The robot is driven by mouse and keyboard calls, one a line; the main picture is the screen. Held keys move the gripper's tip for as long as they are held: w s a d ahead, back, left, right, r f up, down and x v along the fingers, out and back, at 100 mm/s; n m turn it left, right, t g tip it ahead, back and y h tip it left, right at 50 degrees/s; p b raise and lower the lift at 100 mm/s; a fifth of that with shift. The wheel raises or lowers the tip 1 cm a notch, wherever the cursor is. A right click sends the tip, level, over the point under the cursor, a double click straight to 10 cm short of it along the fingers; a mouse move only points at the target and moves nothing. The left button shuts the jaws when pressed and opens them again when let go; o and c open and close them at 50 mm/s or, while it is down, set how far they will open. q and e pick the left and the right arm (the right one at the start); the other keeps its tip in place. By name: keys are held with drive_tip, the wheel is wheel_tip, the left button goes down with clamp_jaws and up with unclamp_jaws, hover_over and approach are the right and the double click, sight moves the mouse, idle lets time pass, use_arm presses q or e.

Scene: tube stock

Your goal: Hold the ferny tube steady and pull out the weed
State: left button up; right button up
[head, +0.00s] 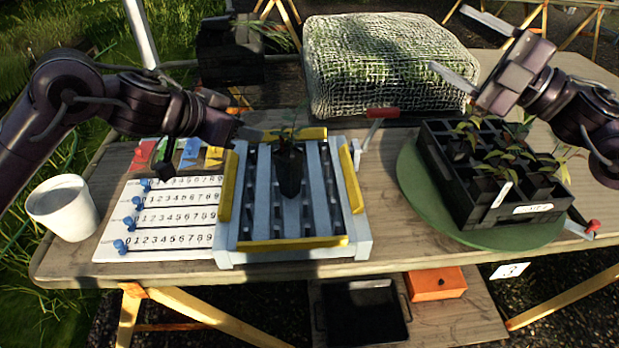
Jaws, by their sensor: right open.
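A black tube (289,175) with a small leafy plant (290,138) stands upright in the grey slatted rack (363,245) with yellow edge bars. Its leaves are dark and small, so I cannot tell ferny growth from weed. My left gripper (240,131) is left of the plant, near the rack's back left corner; its fingers are too dark to show whether they are open. My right gripper (470,45) is open and empty, raised over the back of the table, with its fingers spread apart, well away from the tube.
A black crate (512,210) of several seedlings stands on a green round mat (412,185) at right. A number board (165,245) with blue pegs, coloured tags and a white pot (62,207) are at left. A mesh-covered block (385,60) stands behind. A red-handled tool (382,113) lies behind the rack.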

drive_tip(key=w+f+n+t+h, duration=0.2)
drive_tip(key=w+f, duration=0.1)
drive_tip(key=f, duration=0.4)
drive_tip(key=n+g+h, duration=0.2)
drive_tip(key=n, duration=1.5)
approach(283, 166)
drive_tip(key=w+f, duration=0.1)
drive_tip(key=w+a+f, duration=0.1)
drive_tip(key=w, duration=0.1)
drive_tip(key=w+f, duration=0.1)
drive_tip(key=w, duration=0.1)
drive_tip(key=shift+a, duration=0.35)
drive_tip(key=shift+w+a+f, duration=0.1)
drive_tip(key=shift+w+a, duration=0.05)
drive_tip(key=shift+a, duration=0.1)
drive_tip(key=x, duration=0.7)
drive_tip(key=shift+w, duration=0.2)
drive_tip(key=shift+c, duration=0.5)
use_arm(q)
drive_tip(key=shift+c, duration=0.5)
use_arm(e)
drive_tip(key=c, duration=1.1)
